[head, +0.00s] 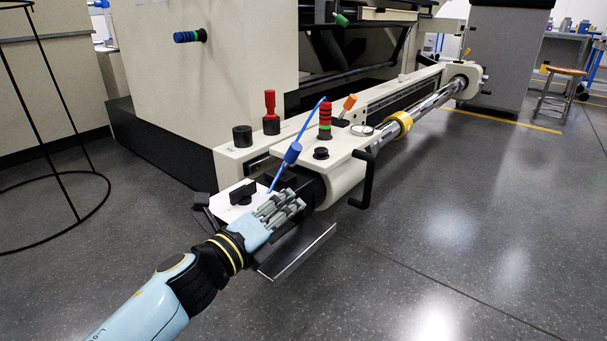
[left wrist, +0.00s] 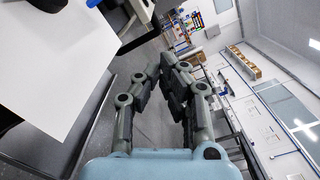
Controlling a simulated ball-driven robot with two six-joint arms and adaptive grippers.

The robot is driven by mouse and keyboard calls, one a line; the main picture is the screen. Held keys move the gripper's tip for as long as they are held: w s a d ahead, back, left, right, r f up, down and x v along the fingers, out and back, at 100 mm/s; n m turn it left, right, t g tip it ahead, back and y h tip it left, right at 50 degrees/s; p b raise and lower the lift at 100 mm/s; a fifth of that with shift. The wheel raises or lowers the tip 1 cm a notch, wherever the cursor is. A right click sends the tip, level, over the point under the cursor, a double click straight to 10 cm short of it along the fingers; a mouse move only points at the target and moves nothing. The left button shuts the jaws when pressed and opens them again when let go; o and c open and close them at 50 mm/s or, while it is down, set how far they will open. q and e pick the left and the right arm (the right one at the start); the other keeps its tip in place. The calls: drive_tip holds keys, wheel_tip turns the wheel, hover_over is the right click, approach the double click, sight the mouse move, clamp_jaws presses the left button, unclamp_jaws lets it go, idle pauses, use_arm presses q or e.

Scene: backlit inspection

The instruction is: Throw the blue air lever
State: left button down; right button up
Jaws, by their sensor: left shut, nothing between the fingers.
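The blue air lever (head: 292,154) is a thin blue rod with a thicker blue collar, slanting up to the right at the near end of the machine's cream rail. My left gripper (head: 292,204) is shut and empty, just below the lever's lower end in the head view. I cannot tell whether it touches the lever. My right gripper is in neither view.
A black crank handle (head: 367,178) juts out at the right. A black wire stand (head: 62,140) is at the left.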

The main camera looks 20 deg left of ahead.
sight(288, 160)
use_arm(q)
drive_tip(key=w+a+r, duration=0.1)
drive_tip(key=w+r, duration=0.1)
drive_tip(key=w, duration=0.6)
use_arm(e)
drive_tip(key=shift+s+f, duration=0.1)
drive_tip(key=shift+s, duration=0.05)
use_arm(q)
drive_tip(key=shift+r, duration=0.15)
drive_tip(key=shift+a+r+n+p, duration=0.2)
drive_tip(key=shift+n+p, duration=0.2)
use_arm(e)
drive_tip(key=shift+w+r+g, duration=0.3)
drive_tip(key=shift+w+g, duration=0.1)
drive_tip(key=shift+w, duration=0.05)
